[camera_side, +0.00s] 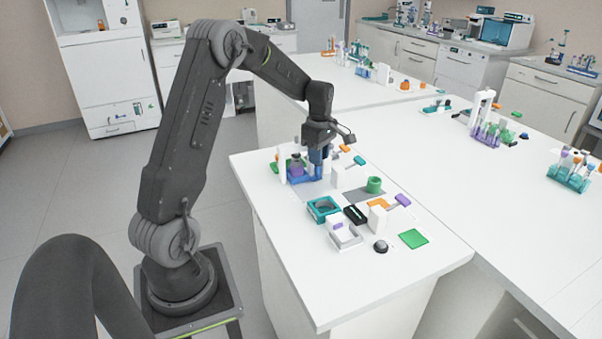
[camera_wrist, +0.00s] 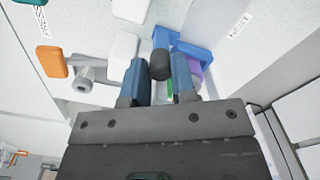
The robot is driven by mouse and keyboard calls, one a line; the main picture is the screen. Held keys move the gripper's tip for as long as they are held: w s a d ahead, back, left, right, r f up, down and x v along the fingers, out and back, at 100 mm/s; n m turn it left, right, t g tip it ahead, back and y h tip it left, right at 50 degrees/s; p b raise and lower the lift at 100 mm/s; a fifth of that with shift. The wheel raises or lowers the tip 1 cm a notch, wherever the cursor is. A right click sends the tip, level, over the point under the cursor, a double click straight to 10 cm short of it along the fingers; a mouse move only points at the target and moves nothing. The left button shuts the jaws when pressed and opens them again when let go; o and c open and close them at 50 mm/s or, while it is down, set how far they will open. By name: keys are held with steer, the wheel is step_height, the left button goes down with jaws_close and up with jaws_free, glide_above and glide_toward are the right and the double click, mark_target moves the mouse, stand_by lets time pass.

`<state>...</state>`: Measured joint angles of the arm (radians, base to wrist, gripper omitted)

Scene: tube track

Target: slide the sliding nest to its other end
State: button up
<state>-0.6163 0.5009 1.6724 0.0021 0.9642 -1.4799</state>
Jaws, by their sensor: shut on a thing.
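The blue block I take for the sliding nest (camera_side: 304,178) sits at the far left end of the near bench, below my gripper. It also shows in the wrist view (camera_wrist: 196,52), beyond the fingers, with purple and green parts beside it. My gripper (camera_side: 319,158) points down at the block's right side. In the wrist view my gripper (camera_wrist: 160,72) is shut on an upright blue post with a dark round end (camera_wrist: 160,64). The post seems to belong to the blue block, but the fingers partly hide where they join. The track under the block cannot be made out.

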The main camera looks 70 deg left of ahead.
steer(key=shift+s+d, duration=0.15)
steer(key=shift+d, duration=3.55)
steer(key=o, duration=0.5)
steer(key=shift+r, duration=2.5)
